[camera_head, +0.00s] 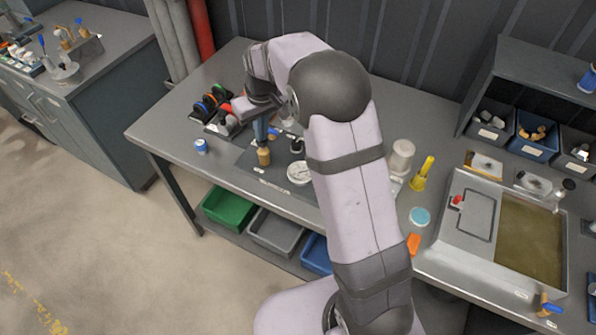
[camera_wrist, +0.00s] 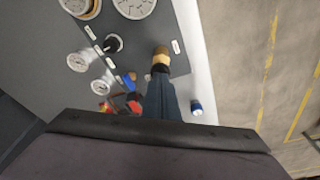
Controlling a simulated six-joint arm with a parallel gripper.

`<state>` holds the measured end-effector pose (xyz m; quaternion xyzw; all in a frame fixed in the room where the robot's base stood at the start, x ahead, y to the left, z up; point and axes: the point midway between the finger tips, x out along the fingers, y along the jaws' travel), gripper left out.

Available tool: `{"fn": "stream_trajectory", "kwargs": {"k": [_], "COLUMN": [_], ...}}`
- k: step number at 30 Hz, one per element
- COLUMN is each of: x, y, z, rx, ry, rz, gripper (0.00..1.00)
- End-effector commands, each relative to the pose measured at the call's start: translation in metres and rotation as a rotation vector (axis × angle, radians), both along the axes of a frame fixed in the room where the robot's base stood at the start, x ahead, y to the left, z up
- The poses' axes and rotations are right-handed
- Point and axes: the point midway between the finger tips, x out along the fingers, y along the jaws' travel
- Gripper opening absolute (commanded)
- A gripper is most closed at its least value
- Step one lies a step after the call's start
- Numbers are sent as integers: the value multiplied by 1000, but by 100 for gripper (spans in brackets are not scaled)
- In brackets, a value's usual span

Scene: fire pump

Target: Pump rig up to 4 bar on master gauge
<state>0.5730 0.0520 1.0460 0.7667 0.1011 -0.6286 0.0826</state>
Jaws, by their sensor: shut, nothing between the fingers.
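My gripper (camera_head: 261,138) is shut and empty, pointing down over the dark rig plate (camera_head: 262,181) on the bench. In the wrist view its fingertips (camera_wrist: 160,78) meet or nearly meet a tan and brass-coloured upright piece (camera_wrist: 160,57); I cannot tell whether they touch. That piece also shows below the fingers in the head view (camera_head: 264,157). A white-faced gauge (camera_head: 299,173) sits on the plate to its right. The wrist view shows a large gauge (camera_wrist: 134,6) and smaller gauges (camera_wrist: 78,62). Their readings are too small to tell. A black knob (camera_wrist: 113,43) stands between gauges.
A blue-and-white cap or small jar (camera_head: 201,146) stands near the bench's left front edge. A black rack with coloured rings (camera_head: 212,105) is behind it. A yellow tool (camera_head: 423,173) and a shallow tray (camera_head: 528,240) are to the right. My arm hides the bench middle.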

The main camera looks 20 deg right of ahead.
Motion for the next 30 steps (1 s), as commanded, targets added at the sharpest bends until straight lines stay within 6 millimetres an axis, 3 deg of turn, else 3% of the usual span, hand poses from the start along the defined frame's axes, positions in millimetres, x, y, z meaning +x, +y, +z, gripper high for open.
{"fn": "stream_trajectory", "kwargs": {"k": [11, 30], "x": [1, 1], "y": [0, 0], "z": [5, 60], "rx": [0, 0], "ry": [-3, -3], "rz": [0, 0], "gripper": [0, 0]}}
